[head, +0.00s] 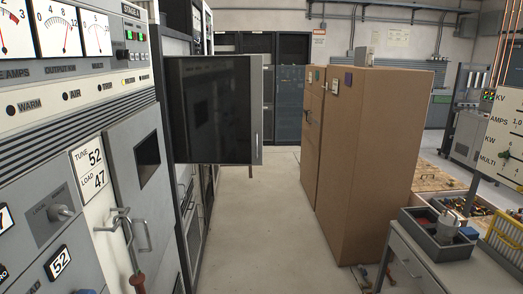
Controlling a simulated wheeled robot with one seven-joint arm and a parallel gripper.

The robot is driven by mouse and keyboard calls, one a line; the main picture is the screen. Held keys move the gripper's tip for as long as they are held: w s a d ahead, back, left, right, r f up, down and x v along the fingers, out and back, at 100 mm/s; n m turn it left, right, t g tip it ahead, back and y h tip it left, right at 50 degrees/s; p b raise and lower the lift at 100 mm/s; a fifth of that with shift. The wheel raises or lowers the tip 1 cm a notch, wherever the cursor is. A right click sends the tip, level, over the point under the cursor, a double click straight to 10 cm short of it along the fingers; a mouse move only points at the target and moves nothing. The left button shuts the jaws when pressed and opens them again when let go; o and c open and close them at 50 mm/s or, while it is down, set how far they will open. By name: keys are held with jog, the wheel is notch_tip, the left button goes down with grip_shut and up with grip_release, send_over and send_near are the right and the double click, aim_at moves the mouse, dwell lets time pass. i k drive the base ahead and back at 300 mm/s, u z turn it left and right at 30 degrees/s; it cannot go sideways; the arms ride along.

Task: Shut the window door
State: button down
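A door with a large dark glass pane (208,110) stands swung out from the left row of racks into the aisle. Its pane faces me, and a light grey edge with a slim handle (257,139) runs down its right side. The left side meets the rack row, where the nearer cabinet hides the hinge area. My gripper is not in view.
The light floor (250,240) of the aisle is clear. Tall brown cabinets (375,160) line its right side. A grey desk (440,265) with a dark tray (438,236) stands at lower right. Lever handles (120,220) stick out from the left cabinet. Dark racks (290,100) close the far end.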

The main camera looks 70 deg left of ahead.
aim_at(215, 102)
jog(key=u, duration=2.5)
jog(key=i, duration=2.8)
jog(key=z, duration=0.05)
